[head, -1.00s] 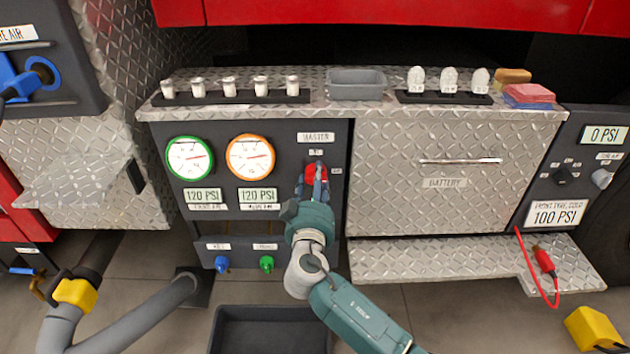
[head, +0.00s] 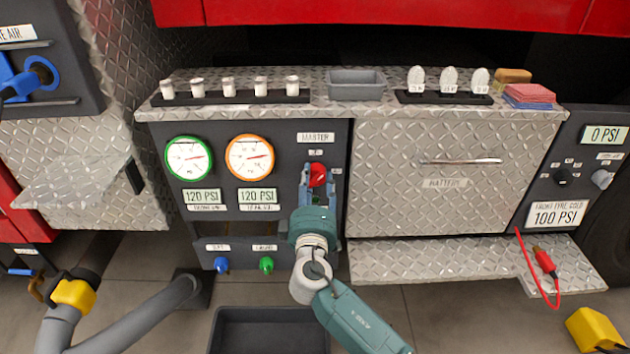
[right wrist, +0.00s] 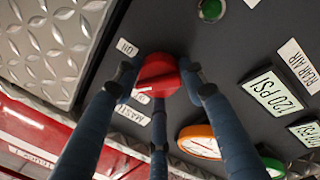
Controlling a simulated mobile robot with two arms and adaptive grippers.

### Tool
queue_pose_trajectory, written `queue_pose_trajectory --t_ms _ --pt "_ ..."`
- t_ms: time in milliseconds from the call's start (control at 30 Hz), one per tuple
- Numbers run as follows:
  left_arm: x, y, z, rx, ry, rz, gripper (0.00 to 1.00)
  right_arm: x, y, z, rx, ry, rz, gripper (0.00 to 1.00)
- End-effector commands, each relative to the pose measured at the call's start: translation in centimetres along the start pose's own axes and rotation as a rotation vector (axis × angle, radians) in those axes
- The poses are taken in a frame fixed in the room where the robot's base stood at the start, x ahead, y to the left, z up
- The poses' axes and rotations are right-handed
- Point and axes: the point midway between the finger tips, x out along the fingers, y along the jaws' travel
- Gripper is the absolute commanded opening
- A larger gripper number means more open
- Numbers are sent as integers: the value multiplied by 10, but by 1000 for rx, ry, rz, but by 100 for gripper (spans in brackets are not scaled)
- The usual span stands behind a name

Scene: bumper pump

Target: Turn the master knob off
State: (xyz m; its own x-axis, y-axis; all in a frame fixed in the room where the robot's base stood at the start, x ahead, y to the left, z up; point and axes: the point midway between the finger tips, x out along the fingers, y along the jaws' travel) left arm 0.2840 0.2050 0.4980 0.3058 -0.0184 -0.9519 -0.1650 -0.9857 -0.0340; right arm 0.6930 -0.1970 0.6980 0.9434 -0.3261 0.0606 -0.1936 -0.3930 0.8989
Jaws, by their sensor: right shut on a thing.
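The red master knob (head: 317,174) is on the dark pump panel (head: 230,228), below the MASTER label (head: 315,138). My right gripper (head: 319,180) reaches up to it from below, its blue fingers on both sides of it. In the right wrist view the fingers are around the red knob (right wrist: 158,74) and shut on it. An ON label (right wrist: 127,47) is beside the knob there; a second small label near the MASTER label (right wrist: 132,114) is partly hidden. I cannot tell exactly where the knob points. My left gripper is not in view.
Green-ringed (head: 188,158) and orange-ringed (head: 250,157) gauges are left of the knob. Blue (head: 221,264) and green (head: 266,265) knobs are below them. The battery drawer (head: 440,190) and a metal step (head: 470,258) are to the right. A dark bin (head: 270,312) is on the floor.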

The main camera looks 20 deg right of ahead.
Motion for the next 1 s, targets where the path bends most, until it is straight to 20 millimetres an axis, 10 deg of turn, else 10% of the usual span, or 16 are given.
queue_pose_trajectory --t_ms 1000 --pt "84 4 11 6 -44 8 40 0 -1 1 -703 57 13 15"
